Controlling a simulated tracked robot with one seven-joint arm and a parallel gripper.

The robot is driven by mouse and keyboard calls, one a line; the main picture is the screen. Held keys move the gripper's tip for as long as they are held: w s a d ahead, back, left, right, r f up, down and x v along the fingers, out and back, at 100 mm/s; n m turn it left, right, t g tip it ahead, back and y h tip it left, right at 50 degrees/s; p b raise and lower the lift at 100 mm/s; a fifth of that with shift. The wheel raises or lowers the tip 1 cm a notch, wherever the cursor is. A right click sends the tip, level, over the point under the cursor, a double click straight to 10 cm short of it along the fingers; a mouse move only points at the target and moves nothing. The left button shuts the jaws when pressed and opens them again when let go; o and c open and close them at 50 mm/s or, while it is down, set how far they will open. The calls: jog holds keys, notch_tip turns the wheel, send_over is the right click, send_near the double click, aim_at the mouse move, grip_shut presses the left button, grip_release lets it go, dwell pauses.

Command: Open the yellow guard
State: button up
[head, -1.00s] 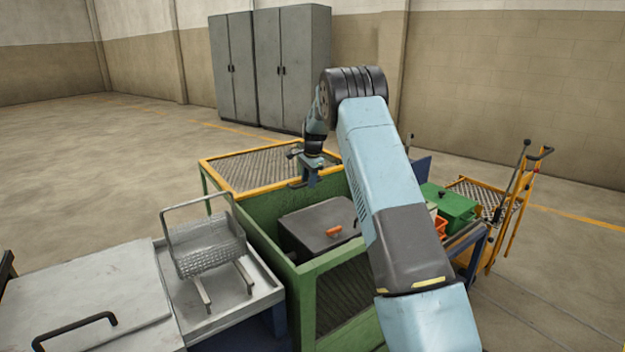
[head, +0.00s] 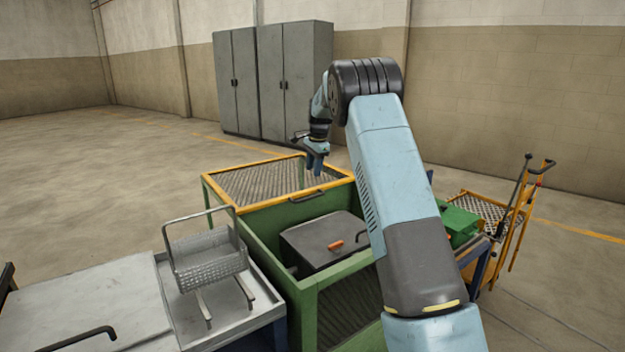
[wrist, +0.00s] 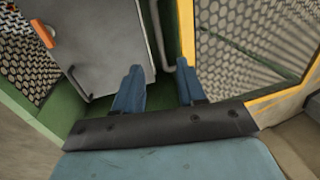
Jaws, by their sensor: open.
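The yellow guard (head: 349,180) is a yellow-framed mesh panel lying flat over the back of a green enclosure (head: 305,284). A dark bar handle (head: 307,196) sits at its near edge. In the wrist view the guard's yellow frame and mesh (wrist: 245,45) fill the right side, and the handle (wrist: 157,35) runs beside the frame. My gripper (head: 315,168) is open and empty, above the guard near the handle. In the wrist view its two blue fingers (wrist: 160,75) stand apart, with the handle's end showing between and beyond them. I see no clear contact.
A grey lid (head: 320,240) with an orange part sits inside the enclosure. A wire basket (head: 207,258) stands on a tray at left. A green box (head: 459,224) and yellow trolley (head: 520,215) are at right. Grey cabinets (head: 275,80) stand behind. Floor at left is clear.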

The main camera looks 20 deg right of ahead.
jog(key=shift+s+d+r, duration=0.1)
jog(key=shift+s+r, duration=0.05)
jog(key=shift+r, duration=0.8)
jog(key=s+a+r+n+t, duration=0.1)
jog(key=s+r+n, duration=0.1)
jog(key=s+r, duration=0.55)
jog(key=s+r+n, duration=0.2)
jog(key=s+r, duration=0.2)
jog(key=s, duration=0.7)
jog(key=s+a+r+n+t, duration=0.1)
jog(key=s+r+n, duration=0.1)
jog(key=s+r, duration=0.5)
jog(key=s+f+n, duration=0.2)
jog(key=s, duration=0.8)
jog(key=s+a+f+n+t, duration=0.1)
jog(key=s+f+n, duration=0.2)
jog(key=s, duration=0.8)
jog(key=s+a+f+n, duration=0.1)
jog(key=s+f+n, duration=0.2)
jog(key=s, duration=0.8)
jog(key=shift+s+f+t+h, duration=0.25)
jog(key=shift+t+h, duration=0.05)
jog(key=shift+h, duration=0.1)
